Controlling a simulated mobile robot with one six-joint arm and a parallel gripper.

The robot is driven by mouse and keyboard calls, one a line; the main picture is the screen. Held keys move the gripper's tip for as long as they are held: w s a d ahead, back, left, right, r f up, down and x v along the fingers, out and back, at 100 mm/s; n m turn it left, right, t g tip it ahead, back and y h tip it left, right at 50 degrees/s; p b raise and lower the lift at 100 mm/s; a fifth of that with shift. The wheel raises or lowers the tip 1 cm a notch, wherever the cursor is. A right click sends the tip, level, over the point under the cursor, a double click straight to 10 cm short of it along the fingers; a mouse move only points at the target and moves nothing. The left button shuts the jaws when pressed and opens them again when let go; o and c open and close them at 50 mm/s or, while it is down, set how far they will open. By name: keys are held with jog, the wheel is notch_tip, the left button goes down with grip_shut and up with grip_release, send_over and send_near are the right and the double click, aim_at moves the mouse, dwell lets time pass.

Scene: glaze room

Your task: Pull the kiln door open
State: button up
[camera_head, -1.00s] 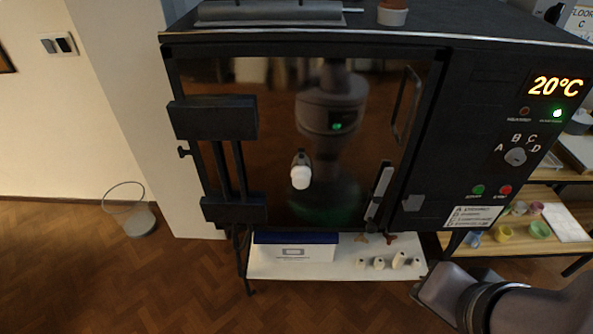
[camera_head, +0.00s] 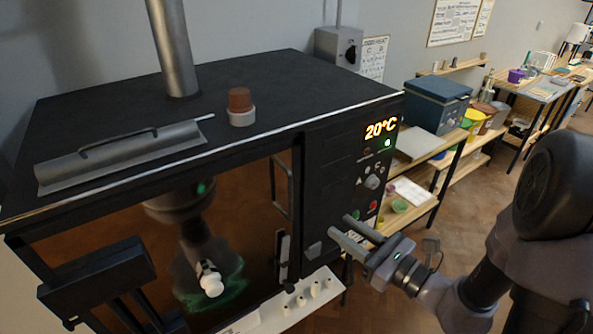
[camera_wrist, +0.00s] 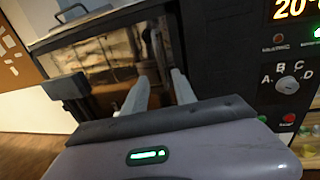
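The kiln (camera_head: 330,150) is a large black box. Its glossy dark door (camera_head: 235,220) faces me and looks closed, with heavy black hinges (camera_head: 100,285) on the left. A thin upright bar handle (camera_head: 274,180) is at the door's right side, with a grey latch piece (camera_head: 284,255) below it. The wrist view shows the fingers (camera_wrist: 160,85) pointing at the door; contact with the handle cannot be told.
The control panel (camera_head: 368,175) reads 20°C. A grey metal piece (camera_head: 120,155), a flue pipe (camera_head: 172,45) and a small pot (camera_head: 240,108) are on top of the kiln. Shelves with a blue box (camera_head: 437,105) stand at the right.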

send_over(291, 217)
jog(key=shift+w+a+f+p, duration=0.1)
jog(key=shift+w+p, duration=0.2)
jog(key=shift+p, duration=0.15)
grip_shut()
dwell(1.1)
